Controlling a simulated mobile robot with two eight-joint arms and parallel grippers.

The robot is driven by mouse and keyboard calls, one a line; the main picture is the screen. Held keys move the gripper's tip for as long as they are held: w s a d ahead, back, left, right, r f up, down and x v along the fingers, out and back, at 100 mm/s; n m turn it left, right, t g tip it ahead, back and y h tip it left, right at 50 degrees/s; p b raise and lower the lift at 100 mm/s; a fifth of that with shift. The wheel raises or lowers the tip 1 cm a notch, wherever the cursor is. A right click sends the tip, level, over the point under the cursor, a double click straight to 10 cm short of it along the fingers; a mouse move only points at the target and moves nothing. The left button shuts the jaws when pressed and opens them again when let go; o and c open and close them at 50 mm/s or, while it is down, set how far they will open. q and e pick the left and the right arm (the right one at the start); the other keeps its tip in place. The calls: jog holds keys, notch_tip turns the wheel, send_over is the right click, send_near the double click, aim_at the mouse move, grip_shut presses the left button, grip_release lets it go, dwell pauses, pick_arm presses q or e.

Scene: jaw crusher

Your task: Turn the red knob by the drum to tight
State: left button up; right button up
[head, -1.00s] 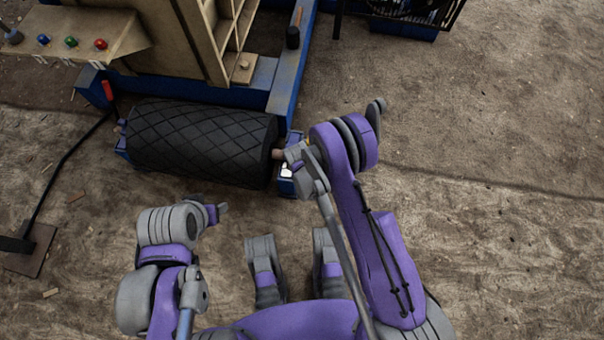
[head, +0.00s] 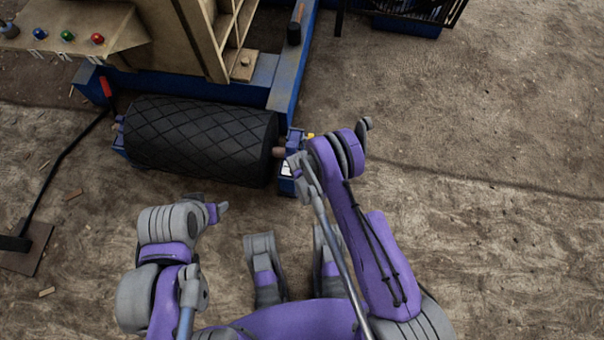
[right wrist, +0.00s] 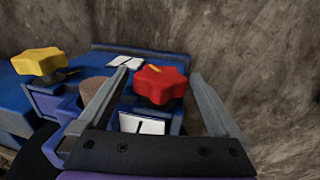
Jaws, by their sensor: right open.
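The red knob (right wrist: 163,86) is a lobed, star-shaped knob with a small yellow mark on its top, standing on a blue housing in the right wrist view. White plates with dark marks lie beside it. My right gripper (right wrist: 161,75) is open, with one finger on either side of the knob and gaps visible. In the head view my right arm hides the red knob beside the black drum (head: 195,142). My left gripper (head: 218,208) is small at the lower left, away from the drum; its jaws cannot be made out.
A yellow knob (right wrist: 40,62) stands left of the red one. The blue machine frame (head: 285,80) runs behind the drum. A panel (head: 75,35) with coloured buttons and a red-handled lever (head: 106,87) are at the left. Open dirt ground lies to the right.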

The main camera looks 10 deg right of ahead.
jog(key=c, duration=1.4)
jog(key=shift+g, duration=0.3)
jog(key=g+y, duration=0.1)
jog(key=g, duration=0.1)
jog(key=shift+w+g, duration=0.15)
jog(key=shift+g, duration=0.25)
jog(key=shift+g+y, duration=0.5)
jog(key=shift+g, duration=1)
jog(key=o, duration=1.4)
